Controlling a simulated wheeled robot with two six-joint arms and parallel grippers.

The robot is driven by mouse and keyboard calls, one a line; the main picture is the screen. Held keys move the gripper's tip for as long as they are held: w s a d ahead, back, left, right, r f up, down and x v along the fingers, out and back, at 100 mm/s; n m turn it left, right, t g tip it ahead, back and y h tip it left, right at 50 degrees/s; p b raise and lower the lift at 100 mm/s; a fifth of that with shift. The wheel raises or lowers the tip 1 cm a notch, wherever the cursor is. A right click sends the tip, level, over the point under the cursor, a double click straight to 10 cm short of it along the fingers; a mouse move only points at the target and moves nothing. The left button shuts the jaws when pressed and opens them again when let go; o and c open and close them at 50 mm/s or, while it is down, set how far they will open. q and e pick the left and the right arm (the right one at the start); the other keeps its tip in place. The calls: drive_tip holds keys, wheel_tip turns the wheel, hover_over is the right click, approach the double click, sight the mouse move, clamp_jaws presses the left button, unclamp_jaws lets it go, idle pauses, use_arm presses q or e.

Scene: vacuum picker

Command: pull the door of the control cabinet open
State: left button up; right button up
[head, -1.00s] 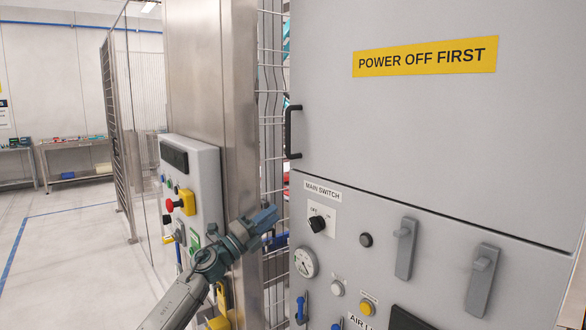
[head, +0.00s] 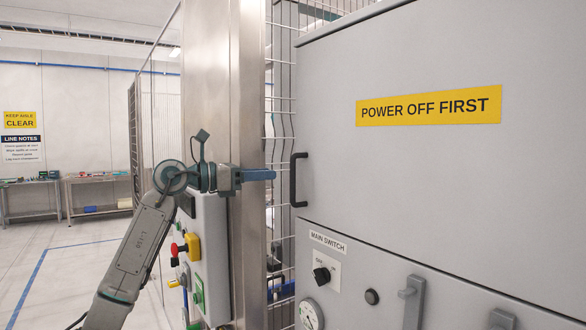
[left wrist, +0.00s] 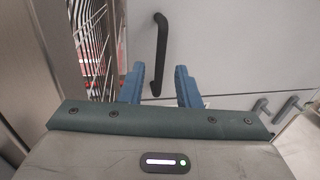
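The grey control cabinet door (head: 420,175) carries a yellow "POWER OFF FIRST" label and looks closed. Its black bar handle (head: 299,180) stands upright on the door's left edge. My left gripper (head: 262,175) points right at the handle, a short gap away in the head view. In the left wrist view the two blue fingers (left wrist: 160,82) are open, and the handle (left wrist: 159,55) shows ahead with its lower end between them. I cannot tell whether they touch it. My right gripper is not in view.
Below the door is a panel with the main switch (head: 321,275) and grey levers (head: 411,300). A steel post (head: 247,90) and wire mesh (head: 280,120) stand left of the cabinet. A control box with a red button (head: 179,249) is behind my left arm.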

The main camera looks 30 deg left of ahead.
use_arm(q)
drive_tip(key=p, duration=0.3)
hover_over(293, 199)
drive_tip(key=a, duration=0.1)
drive_tip(key=shift+w+d, duration=0.3)
drive_tip(key=c, duration=0.6)
clamp_jaws()
